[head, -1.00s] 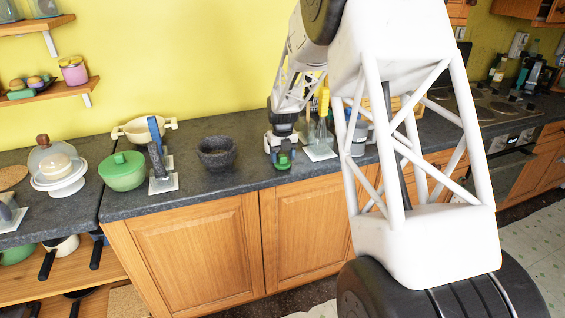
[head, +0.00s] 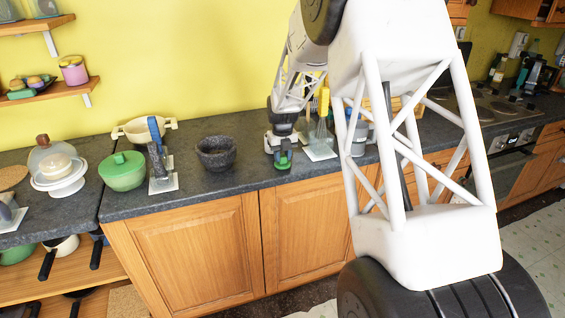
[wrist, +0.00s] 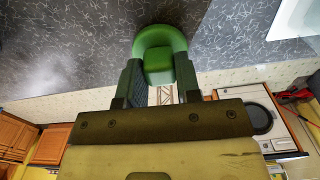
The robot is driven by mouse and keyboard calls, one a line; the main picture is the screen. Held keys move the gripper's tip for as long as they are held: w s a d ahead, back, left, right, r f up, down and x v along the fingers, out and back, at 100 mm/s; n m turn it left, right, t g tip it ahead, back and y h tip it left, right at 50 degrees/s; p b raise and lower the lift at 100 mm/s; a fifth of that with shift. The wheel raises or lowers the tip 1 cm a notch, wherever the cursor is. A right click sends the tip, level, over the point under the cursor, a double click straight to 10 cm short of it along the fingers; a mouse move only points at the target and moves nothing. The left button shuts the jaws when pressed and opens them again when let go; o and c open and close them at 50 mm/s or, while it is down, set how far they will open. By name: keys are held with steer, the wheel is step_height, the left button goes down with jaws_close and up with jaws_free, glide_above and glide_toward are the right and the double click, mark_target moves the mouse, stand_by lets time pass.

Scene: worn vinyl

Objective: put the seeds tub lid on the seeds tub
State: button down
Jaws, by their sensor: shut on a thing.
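My gripper (head: 283,156) is over the front part of the dark counter, right of the stone mortar. In the wrist view my gripper (wrist: 160,78) has its two dark green fingers shut on the sides of a small green piece with a rounded rim and a raised block, which I take for the seeds tub lid (wrist: 160,38). The same green piece (head: 283,164) shows in the head view under the fingers, close to the counter; I cannot tell whether it touches anything. I cannot make out the seeds tub for certain in either view.
The mortar (head: 216,153) stands left of my gripper. A whisk on a white square (head: 320,152) stands close on its right. The counter's front edge is near.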

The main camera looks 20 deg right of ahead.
steer(key=shift+r, duration=0.55)
stand_by(0.5)
steer(key=shift+r, duration=1.5)
steer(key=shift+r, duration=0.2)
steer(key=shift+r, duration=3.35)
steer(key=w+f+n, duration=0.1)
steer(key=w+f, duration=0.1)
steer(key=w, duration=0.9)
steer(key=shift+w+a+f+n, duration=0.15)
steer(key=shift+w+f+n, duration=0.15)
steer(key=shift+f+n, duration=0.1)
steer(key=shift+f, duration=0.2)
steer(key=shift+f, duration=0.25)
